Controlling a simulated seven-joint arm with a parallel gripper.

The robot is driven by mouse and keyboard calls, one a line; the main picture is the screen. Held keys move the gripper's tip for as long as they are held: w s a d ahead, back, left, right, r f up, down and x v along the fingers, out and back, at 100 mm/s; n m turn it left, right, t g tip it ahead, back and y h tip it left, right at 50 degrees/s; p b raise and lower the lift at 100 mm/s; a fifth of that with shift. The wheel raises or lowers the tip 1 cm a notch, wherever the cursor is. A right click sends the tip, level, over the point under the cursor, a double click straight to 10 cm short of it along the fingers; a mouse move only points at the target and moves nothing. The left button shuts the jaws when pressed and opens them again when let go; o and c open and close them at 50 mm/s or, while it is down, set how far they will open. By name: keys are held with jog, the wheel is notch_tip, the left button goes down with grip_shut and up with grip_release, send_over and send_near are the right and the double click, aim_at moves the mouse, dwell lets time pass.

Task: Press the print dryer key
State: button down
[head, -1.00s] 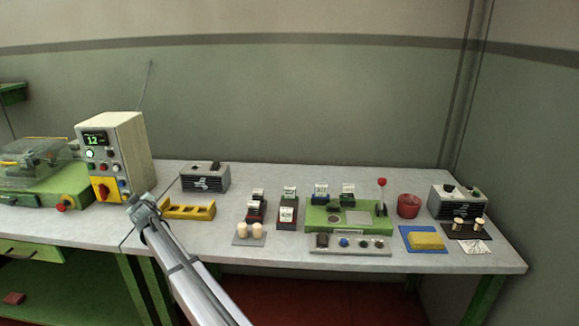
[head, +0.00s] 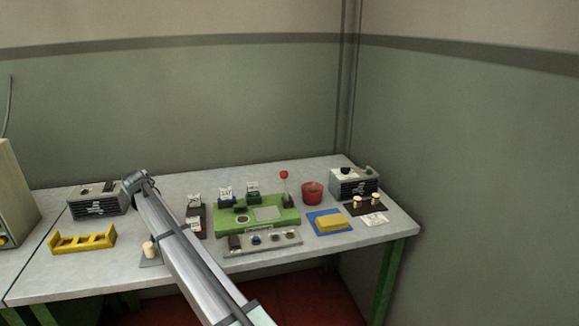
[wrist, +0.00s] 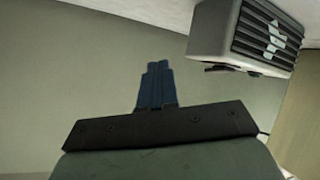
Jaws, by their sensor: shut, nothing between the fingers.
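Two slatted grey boxes with controls on top stand on the bench, one at the left (head: 98,203) and one at the right back (head: 353,186). The right one has a black knob and a green key (head: 369,170) on top. I cannot read which is the print dryer. My gripper (wrist: 155,68) is shut and empty in the wrist view. Its fingers cannot be made out in the head view, where my arm reaches over the bench near the left box. A slatted box with dark controls (wrist: 248,37) appears upside down, right of my fingers and apart from them.
A green station (head: 256,222), a grey key strip (head: 262,245), a red pot (head: 312,193), a yellow block (head: 333,222) and corks (head: 375,198) fill the right part of the bench. A yellow rack (head: 82,241) lies front left. Walls close the back and right.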

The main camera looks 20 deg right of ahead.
jog(key=w+d+r+m+g+h, duration=0.1)
jog(key=w+d+m, duration=0.15)
jog(key=d, duration=0.95)
jog(key=w+d+r+m+h, duration=0.15)
jog(key=w+d, duration=0.25)
jog(key=d, duration=0.7)
notch_tip(320, 180, up, 8)
jog(key=m+g, duration=0.2)
jog(key=m, duration=0.9)
send_over(369, 171)
jog(key=shift+d+r, duration=0.2)
jog(key=shift+d, duration=0.25)
jog(key=shift+f, duration=0.2)
jog(key=shift+f, duration=4.25)
jog(key=shift+f, duration=0.15)
jog(key=shift+f, duration=0.25)
